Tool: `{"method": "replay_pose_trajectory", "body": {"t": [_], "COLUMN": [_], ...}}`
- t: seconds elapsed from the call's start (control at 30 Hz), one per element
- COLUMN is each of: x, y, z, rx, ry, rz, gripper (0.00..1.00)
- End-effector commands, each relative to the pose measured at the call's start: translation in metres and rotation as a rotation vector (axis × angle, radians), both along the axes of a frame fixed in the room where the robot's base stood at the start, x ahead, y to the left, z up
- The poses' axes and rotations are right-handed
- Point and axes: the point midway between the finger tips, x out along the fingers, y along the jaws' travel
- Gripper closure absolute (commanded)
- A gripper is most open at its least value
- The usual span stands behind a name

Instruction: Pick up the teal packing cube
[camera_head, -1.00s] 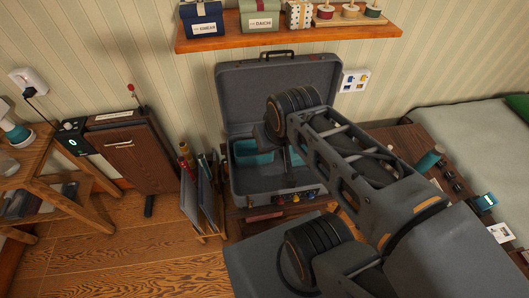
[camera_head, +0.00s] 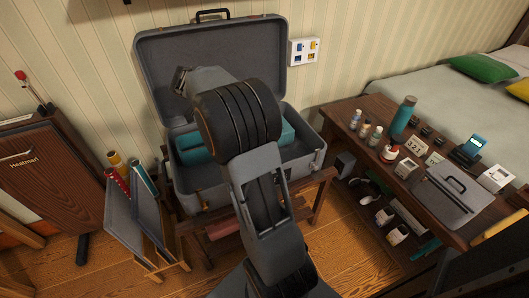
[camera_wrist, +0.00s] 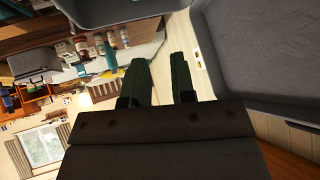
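The open grey suitcase (camera_head: 205,200) stands on a low wooden stand. Inside it in the head view, teal fabric, which looks like the teal packing cube (camera_head: 191,148), shows to the left of my arm. More teal (camera_head: 288,132) shows to the right; my arm hides the middle, so I cannot tell whether it is one piece or two. My gripper is mostly hidden behind my arm in the head view, up near the suitcase lid (camera_head: 155,75). In the wrist view my gripper (camera_wrist: 158,62) has two dark green fingers apart, with nothing between them.
A dark wooden table (camera_head: 345,120) at the right holds a teal bottle (camera_head: 404,116), small jars and a grey case (camera_head: 446,190). A rack with rolls (camera_head: 140,225) stands left of the suitcase. A brown trouser press (camera_head: 45,185) is at far left. A bed (camera_head: 440,85) is behind.

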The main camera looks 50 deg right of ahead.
Motion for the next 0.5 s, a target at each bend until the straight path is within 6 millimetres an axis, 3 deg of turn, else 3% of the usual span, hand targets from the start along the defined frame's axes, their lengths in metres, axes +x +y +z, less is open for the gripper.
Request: {"method": "replay_pose_trajectory", "body": {"t": [0.03, 0.2, 0.33, 0.5], "x": [0.01, 0.032, 0.041, 0.047], "y": [-0.016, -0.059, -0.08, -0.097], "z": [-0.045, -0.104, -0.134, -0.154], "rx": [-0.031, -0.14, -0.197, -0.238], "ry": [-0.037, -0.186, -0.274, -0.338], "rz": [-0.066, -0.251, -0.336, -0.391], "gripper": [0.76, 0.76, 0.76, 0.76]}}
